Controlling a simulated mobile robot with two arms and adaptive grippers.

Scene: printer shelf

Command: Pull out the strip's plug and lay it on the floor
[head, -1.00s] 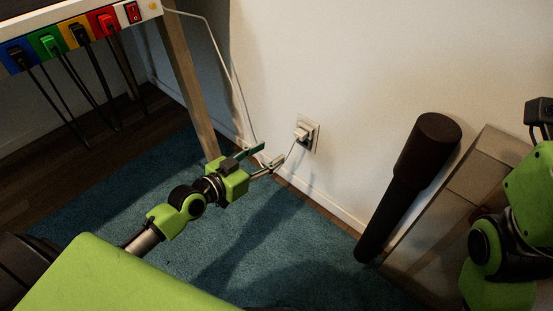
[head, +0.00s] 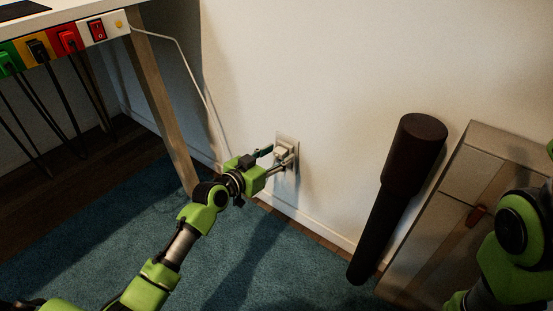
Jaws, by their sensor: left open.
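The strip's white plug (head: 283,149) sits in the wall outlet (head: 294,140), low on the pale wall. The power strip (head: 114,23) is fixed along the desk edge at upper left, with coloured sockets and a red switch. Its white cord (head: 187,62) hangs from the strip's end toward the wall. My left gripper (head: 275,159) is open, with its fingers reaching up to the plug, one on either side of it in the picture. I cannot tell whether they touch it. My right arm shows at the right edge, but its gripper is out of view.
A wooden desk leg (head: 160,100) stands left of the outlet. Blue carpet (head: 225,260) below is clear.

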